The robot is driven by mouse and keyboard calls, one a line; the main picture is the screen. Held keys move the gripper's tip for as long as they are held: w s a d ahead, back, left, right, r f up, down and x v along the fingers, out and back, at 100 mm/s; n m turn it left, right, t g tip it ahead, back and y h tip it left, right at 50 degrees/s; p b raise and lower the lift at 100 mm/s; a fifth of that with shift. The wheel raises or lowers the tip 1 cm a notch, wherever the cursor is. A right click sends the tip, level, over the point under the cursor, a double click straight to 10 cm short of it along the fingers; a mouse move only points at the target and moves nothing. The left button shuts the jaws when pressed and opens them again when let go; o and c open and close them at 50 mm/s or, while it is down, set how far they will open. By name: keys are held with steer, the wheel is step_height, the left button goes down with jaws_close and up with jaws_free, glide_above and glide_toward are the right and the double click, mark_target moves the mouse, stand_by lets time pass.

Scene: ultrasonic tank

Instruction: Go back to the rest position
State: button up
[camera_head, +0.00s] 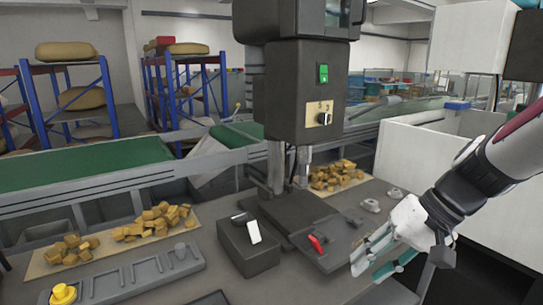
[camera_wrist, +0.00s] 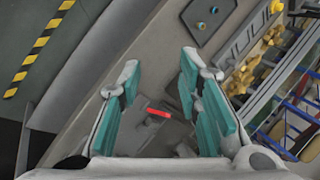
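My gripper (camera_head: 372,262) is at the right in the head view, at the end of my arm, above the front right part of the grey worktable (camera_head: 205,262). In the wrist view my gripper (camera_wrist: 160,85) shows two teal-padded fingers spread wide apart. Nothing is between them. A red part (camera_head: 316,243) lies on a dark fixture at the base of the machine. The same red part shows below and between the fingers in the wrist view (camera_wrist: 158,113), apart from them.
A grey press-like machine (camera_head: 307,90) with a green switch stands at the centre. Wooden-coloured blocks lie on trays left and right of it. A dark box (camera_head: 248,247) stands in front. A yellow knob (camera_head: 63,293) is at the lower left. A white panel (camera_head: 440,185) stands at right.

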steer(key=s+d+r+n+t+h, duration=0.1)
steer(key=s+r+h, duration=0.4)
steer(key=s, duration=1)
steer(key=shift+d+n+t+h, duration=0.2)
steer(key=shift+n+t+h, duration=0.3)
steer(key=shift+t, duration=0.3)
